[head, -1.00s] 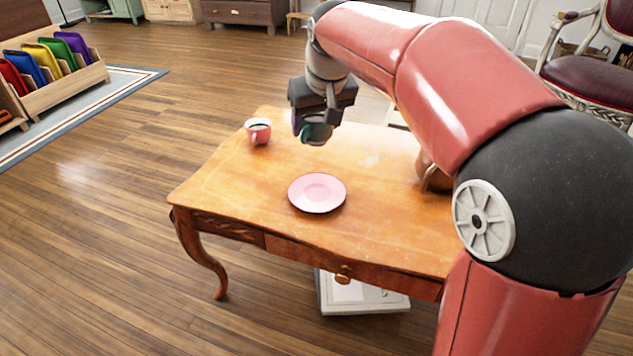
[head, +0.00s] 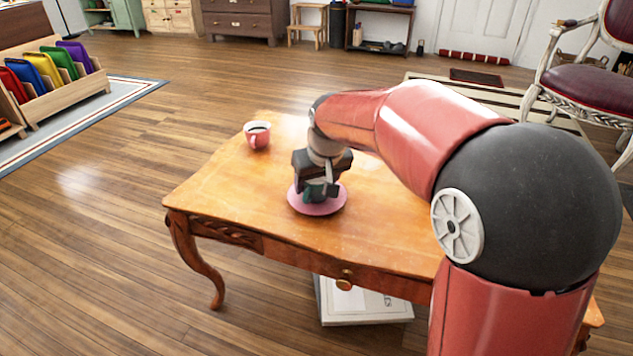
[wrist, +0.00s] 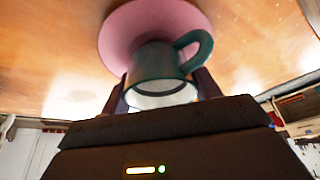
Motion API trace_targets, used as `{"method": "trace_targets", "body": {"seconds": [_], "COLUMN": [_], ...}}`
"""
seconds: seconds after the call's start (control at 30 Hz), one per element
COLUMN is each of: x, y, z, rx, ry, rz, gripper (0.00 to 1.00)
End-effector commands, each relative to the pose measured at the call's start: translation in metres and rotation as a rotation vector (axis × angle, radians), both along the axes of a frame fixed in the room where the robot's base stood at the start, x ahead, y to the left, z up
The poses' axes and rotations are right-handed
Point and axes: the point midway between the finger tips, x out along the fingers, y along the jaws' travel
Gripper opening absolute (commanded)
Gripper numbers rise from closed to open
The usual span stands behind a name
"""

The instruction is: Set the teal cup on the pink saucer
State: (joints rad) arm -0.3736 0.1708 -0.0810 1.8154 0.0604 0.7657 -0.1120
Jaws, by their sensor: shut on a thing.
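The pink saucer (head: 331,207) lies on the wooden table, partly hidden behind my gripper in the head view. It also shows in the wrist view (wrist: 118,32). The teal cup (wrist: 158,66) is between my gripper's fingers (wrist: 162,95), its handle to the right in the wrist view. In the head view my gripper (head: 318,188) is over the saucer, and only a dark teal part of the cup (head: 314,192) shows. My gripper is shut on the cup. Whether the cup's base touches the saucer cannot be told.
The wooden table (head: 235,190) is bare around the saucer's left side. A white box (head: 365,302) lies beneath the table. A chair (head: 590,80) stands at the right.

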Motion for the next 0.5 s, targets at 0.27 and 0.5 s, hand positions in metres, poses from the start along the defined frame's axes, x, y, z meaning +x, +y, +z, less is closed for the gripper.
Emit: {"method": "trace_targets", "body": {"seconds": [0.27, 0.5], "x": [0.0001, 0.0001], "y": [0.0002, 0.0002], "z": [-0.0024, -0.0019], "rx": [0.000, 0.000], "ry": [0.000, 0.000], "rz": [0.000, 0.000], "gripper": [0.65, 0.84]}}
